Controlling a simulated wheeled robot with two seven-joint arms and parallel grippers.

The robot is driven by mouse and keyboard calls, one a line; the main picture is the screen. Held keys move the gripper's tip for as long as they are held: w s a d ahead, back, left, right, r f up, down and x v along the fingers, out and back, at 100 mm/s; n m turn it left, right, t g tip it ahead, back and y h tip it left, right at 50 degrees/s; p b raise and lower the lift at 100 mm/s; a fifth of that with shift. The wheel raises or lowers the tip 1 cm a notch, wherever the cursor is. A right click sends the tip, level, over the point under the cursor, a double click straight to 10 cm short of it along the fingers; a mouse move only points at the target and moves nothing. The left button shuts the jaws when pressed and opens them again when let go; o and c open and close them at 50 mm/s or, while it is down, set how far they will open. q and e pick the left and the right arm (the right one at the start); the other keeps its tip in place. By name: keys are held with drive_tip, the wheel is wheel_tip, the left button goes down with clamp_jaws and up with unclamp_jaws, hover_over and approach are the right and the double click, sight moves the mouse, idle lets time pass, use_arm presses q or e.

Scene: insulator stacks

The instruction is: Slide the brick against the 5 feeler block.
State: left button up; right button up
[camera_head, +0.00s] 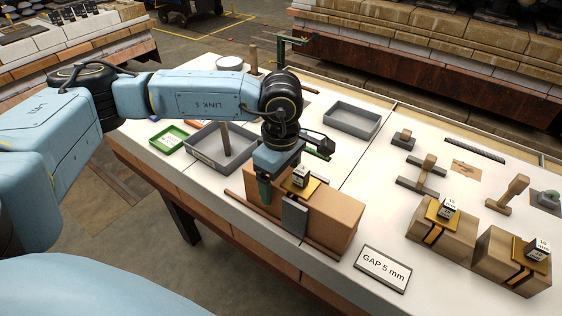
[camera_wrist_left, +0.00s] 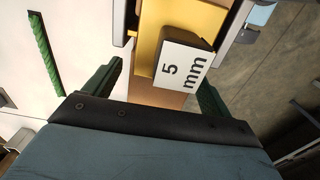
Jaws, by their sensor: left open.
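An orange-brown brick (camera_head: 334,216) stands on the white table beside a grey plate (camera_head: 294,214). More orange-brown brick (camera_head: 251,202) shows left of the plate, partly hidden by my left gripper. The feeler block (camera_head: 300,177), marked 5 mm in the left wrist view (camera_wrist_left: 180,67), sits with its yellow part at the top of the bricks near the plate. My left gripper (camera_head: 268,186) points down just left of the feeler block. In the left wrist view its green fingers (camera_wrist_left: 160,78) are apart, and the yellow part shows beyond them. Contact is unclear. My right gripper is out of view.
A sign reading GAP 5 mm (camera_head: 382,269) lies in front right. Two brown blocks with yellow-based markers (camera_head: 439,236) (camera_head: 511,270) stand to the right. Grey trays (camera_head: 352,120) (camera_head: 206,158) and a green tray (camera_head: 169,140) stand behind and left. A thin rail runs along the brick's front.

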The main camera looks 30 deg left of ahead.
use_arm(q)
drive_tip(key=shift+f, duration=1.7)
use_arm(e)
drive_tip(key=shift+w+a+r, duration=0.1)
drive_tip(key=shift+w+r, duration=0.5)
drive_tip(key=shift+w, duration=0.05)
use_arm(q)
drive_tip(key=c, duration=1.4)
drive_tip(key=shift+d+b, duration=0.25)
drive_tip(key=shift+b, duration=0.05)
drive_tip(key=shift+d, duration=0.3)
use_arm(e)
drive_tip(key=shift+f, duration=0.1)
use_arm(q)
drive_tip(key=shift+d, duration=0.45)
